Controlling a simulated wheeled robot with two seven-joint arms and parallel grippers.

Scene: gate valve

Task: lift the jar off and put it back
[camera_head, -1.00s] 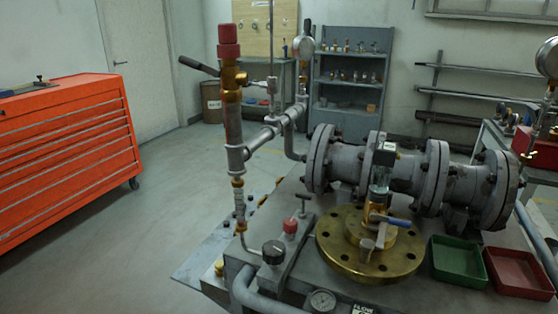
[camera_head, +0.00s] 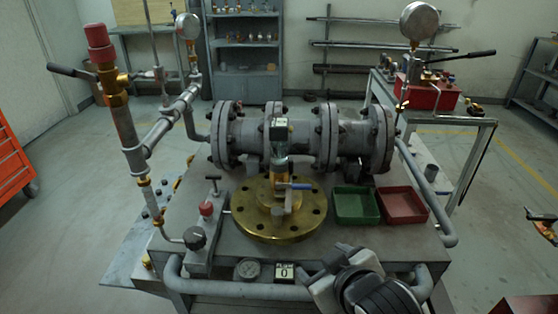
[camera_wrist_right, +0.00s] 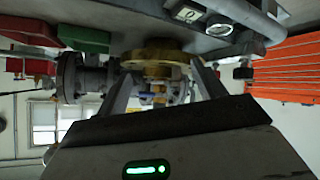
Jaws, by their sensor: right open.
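My right gripper (camera_head: 322,285) is at the bottom of the head view, in front of the bench and apart from the jar. In the right wrist view its two fingers (camera_wrist_right: 163,88) are spread with nothing held between them. The brass flange (camera_wrist_right: 160,55) shows beyond them; the jar is too small and dark to make out there. My left gripper is not in view.
A green tray (camera_head: 355,222) and a red tray (camera_head: 424,211) sit right of the flange. A grey flanged pipe (camera_head: 300,140) runs behind. A tall pipe with a red cap (camera_head: 99,40) rises at left. A grey rail (camera_head: 210,288) edges the bench front.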

